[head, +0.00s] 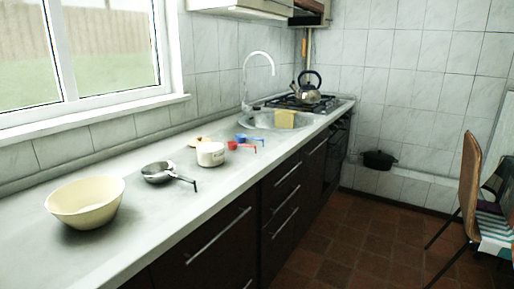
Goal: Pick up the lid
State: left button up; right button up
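A white enamel pot (211,155) stands on the counter, with a dark handle or knob on its right side. A small tan, flat-looking item (199,141) lies just behind it, partly hidden; I cannot tell whether it is a lid. A black pot (379,160), seemingly with a lid on top, sits on the low ledge by the far wall. Neither of my grippers is in view.
The long counter (150,225) also holds a cream bowl (86,202), a metal pan (158,172), red and blue utensils (243,143), a sink with a yellow block (285,118), and a kettle (310,92) on the stove. A chair (470,180) stands right; the floor between is clear.

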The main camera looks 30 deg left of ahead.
aim_at(191, 143)
jog(key=z, duration=0.65)
jog(key=i, duration=1)
jog(key=u, duration=0.6)
jog(key=i, duration=1.3)
jog(key=u, duration=1.15)
